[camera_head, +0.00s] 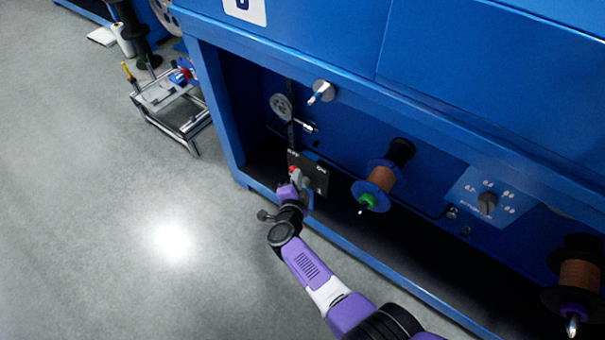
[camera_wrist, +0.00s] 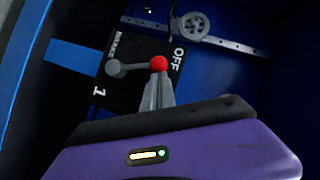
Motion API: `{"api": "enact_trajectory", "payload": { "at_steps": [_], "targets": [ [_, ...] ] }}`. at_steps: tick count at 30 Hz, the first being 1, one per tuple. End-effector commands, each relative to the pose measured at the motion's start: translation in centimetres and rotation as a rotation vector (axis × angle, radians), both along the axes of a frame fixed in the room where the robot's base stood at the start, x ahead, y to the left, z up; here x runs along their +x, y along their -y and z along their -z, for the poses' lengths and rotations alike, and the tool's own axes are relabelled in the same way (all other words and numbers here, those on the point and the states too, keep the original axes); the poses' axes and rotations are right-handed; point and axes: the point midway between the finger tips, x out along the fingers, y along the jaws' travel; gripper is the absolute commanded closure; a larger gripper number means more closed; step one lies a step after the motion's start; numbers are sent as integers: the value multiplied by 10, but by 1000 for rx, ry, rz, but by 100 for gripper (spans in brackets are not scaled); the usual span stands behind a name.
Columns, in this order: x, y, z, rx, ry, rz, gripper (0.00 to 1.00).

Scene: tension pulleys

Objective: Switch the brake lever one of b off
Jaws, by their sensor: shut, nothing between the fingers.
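The brake lever (camera_wrist: 137,66) is a grey bar on a round pivot, with a red knob (camera_wrist: 158,62) at its right end in the wrist view. It sits on a black plate (camera_wrist: 105,84) marked BRAKES, OFF and 1. The knob lies beside the OFF mark, with the 1 lower left. My gripper (camera_wrist: 157,80) is shut and empty, its grey fingertips just below the knob; I cannot tell whether they touch it. In the head view the plate (camera_head: 318,178) is inside the blue machine's recess, with my gripper (camera_head: 299,178) in front, partly covering the lever.
The blue cabinet (camera_head: 290,40) overhangs the recess. A copper spool (camera_head: 378,181) and a rotary knob (camera_head: 487,203) are to the right. A pulley (camera_head: 281,107) is above the plate. A metal stand (camera_head: 165,100) is at the left; the grey floor is open.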

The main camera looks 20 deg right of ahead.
Motion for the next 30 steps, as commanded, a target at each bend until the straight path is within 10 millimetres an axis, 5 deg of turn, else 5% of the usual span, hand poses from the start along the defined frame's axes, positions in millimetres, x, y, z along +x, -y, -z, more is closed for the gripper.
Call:
{"api": "enact_trajectory", "payload": {
  "at_steps": [30],
  "targets": [
    [22,-16,1,-67,-94,-4,100]
  ]
}}
